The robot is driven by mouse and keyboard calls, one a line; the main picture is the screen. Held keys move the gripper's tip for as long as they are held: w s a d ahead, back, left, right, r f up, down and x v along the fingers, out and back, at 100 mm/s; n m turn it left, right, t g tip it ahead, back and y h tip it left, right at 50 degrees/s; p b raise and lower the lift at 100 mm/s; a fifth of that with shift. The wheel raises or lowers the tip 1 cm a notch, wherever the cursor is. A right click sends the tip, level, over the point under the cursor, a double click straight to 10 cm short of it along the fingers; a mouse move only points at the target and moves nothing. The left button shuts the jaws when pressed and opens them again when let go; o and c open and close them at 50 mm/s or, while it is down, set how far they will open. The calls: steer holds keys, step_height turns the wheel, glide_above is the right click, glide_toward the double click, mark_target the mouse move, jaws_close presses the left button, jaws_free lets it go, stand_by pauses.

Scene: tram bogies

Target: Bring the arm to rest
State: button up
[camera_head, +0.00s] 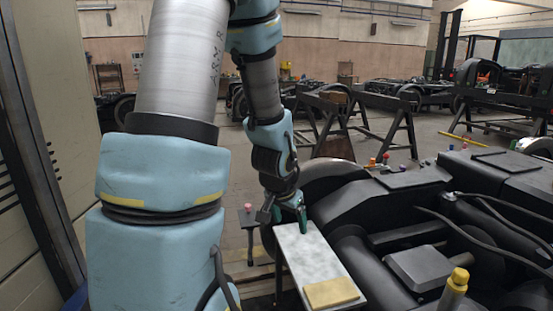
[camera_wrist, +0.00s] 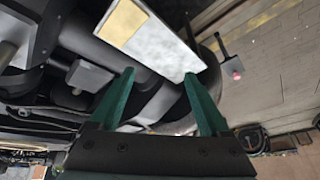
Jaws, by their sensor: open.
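My arm (camera_head: 180,80), with pale blue joint covers, rises on the left of the head view and bends down toward the middle. My gripper (camera_head: 303,215) is above the far end of a white board (camera_head: 305,255). In the wrist view my gripper (camera_wrist: 160,100) shows two green fingers spread wide apart with nothing between them. The board (camera_wrist: 165,48) lies beyond the fingertips there. I cannot tell exactly how far the fingertips are from the board.
A yellow pad (camera_head: 331,292) lies on the board's near end. A black bogie (camera_head: 400,210) with cables fills the right. A small stand with a pink knob (camera_head: 248,207) is left of the board. Black trestles (camera_head: 330,120) stand behind. Open floor (camera_head: 225,160) shows between.

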steer(key=s+a+r+n+g+y, duration=0.2)
steer(key=s+a+r+n+g, duration=0.15)
steer(key=s+a+n, duration=0.45)
step_height(320, 180, up, 14)
steer(key=a+m+p, duration=0.2)
steer(key=p, duration=1.1)
steer(key=shift+s, duration=0.45)
